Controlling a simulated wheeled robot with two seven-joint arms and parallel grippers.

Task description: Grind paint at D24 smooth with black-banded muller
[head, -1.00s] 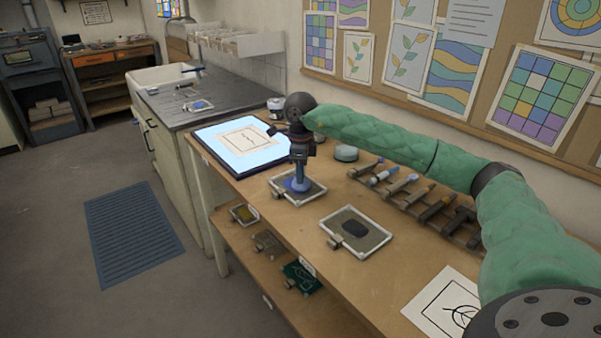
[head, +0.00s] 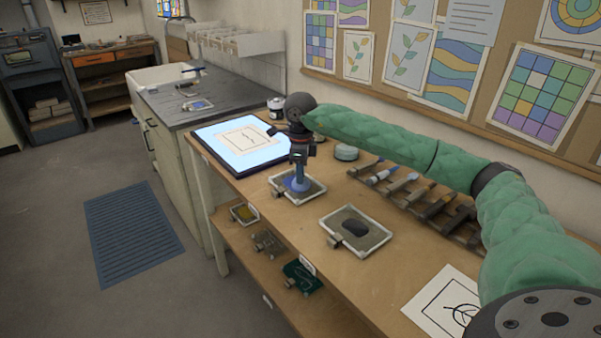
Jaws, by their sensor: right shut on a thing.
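My right gripper (head: 301,157) points down over the bench and is shut on the upper part of a blue glass muller (head: 298,184). The muller stands upright, its wide foot on a pale-framed slab (head: 316,194) with blue under and around the foot. The gripper hides the muller's top, and I cannot make out a band colour. A second framed slab (head: 382,238) with a dark patch (head: 355,228) lies nearer on the bench. No D24 label is legible. My left gripper is not in view.
A lit light panel (head: 216,146) with a paper lies behind the slab. A rack of brushes and tools (head: 425,205) runs along the wall side. A leaf drawing (head: 428,305) lies in front. More slabs (head: 302,278) sit on the lower shelf. A jar (head: 276,108) stands at the back.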

